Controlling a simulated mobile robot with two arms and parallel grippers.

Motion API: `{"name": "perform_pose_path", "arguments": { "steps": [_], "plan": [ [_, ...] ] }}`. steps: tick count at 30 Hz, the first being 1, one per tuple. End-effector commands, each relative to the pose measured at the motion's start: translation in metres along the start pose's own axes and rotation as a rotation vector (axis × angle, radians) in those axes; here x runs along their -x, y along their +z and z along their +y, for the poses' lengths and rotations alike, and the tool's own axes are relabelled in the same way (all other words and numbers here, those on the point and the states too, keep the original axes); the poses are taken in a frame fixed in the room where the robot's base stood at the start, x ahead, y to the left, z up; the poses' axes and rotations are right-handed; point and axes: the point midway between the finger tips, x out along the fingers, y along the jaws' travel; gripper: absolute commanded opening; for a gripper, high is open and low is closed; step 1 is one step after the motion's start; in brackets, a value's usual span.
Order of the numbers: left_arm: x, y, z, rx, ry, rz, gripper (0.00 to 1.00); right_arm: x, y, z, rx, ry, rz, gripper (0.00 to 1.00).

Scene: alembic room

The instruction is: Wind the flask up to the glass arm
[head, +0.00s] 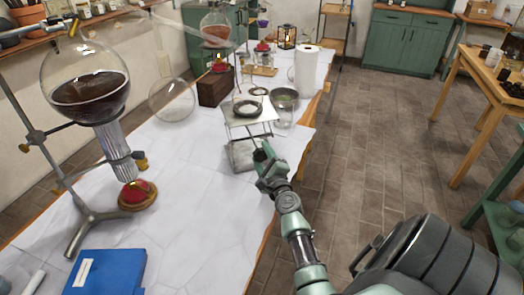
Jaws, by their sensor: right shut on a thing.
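A small clear glass flask (248,101) with something dark at its bottom stands upright on the top plate (263,118) of a lab jack. The jack's lower part (241,155) rests on the white-covered bench. My right gripper (262,152) reaches in from the lower right and is shut at the jack's front side, on what seems to be its knob, which the fingers hide. A pale glass arm (150,17) slants across the upper left. Its lower end is hard to make out, so I cannot tell its gap to the flask. My left gripper is out of view.
A large round flask of dark liquid (88,92) hangs on a metal stand at the left. A clear glass disc or globe (172,100) and a brown wooden block (215,87) are left of the jack. A glass jar (284,106) and paper roll (305,70) stand behind right.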

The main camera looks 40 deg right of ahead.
Motion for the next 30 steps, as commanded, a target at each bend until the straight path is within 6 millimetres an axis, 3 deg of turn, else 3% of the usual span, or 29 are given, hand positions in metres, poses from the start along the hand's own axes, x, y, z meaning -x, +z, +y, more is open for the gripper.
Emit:
{"name": "perform_pose_path", "arguments": {
  "steps": [15, 30],
  "plan": [
    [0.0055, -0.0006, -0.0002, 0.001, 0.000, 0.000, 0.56, 0.0005, -0.0002, 0.0027, -0.442, 0.001, 0.002, 0.07],
    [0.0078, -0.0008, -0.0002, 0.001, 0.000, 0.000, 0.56, 0.0008, -0.0005, 0.0046, -0.609, 0.003, 0.004, 0.07]
  ]
}}
